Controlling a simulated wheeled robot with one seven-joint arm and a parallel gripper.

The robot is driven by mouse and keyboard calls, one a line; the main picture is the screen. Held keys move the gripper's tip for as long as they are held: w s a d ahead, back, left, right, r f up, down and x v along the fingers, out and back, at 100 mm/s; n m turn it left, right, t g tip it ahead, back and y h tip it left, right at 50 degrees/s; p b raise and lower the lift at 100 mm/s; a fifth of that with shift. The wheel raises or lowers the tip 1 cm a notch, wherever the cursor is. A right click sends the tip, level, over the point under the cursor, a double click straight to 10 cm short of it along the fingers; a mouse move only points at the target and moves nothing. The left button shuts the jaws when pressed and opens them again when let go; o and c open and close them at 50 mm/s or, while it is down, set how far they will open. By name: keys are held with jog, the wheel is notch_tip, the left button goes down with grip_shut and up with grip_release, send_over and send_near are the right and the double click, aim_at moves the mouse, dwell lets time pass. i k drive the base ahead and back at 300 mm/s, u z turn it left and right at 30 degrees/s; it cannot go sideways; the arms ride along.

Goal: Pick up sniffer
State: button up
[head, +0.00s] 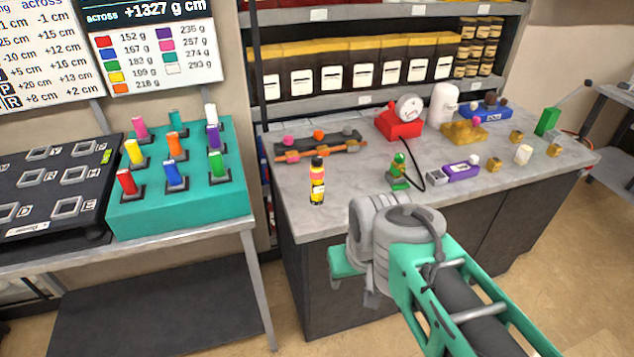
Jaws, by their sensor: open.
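I cannot tell for certain which object is the sniffer. A green box (547,121) with a slanting rod stands at the counter's far right. My gripper (346,262) is at the counter's front edge, below and left of these things, touching none of them. It is open; my wrist hides most of its fingers.
The grey counter (345,165) also holds a yellow-black bottle (317,183), a red gauge unit (400,121), a white canister (442,104), a dark rack (318,147) and several brass pieces. The counter's front middle is mostly bare.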

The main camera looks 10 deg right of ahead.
aim_at(318, 186)
jog(key=z, duration=0.2)
jog(key=k, duration=0.65)
jog(key=u, duration=0.95)
jog(key=i, duration=1)
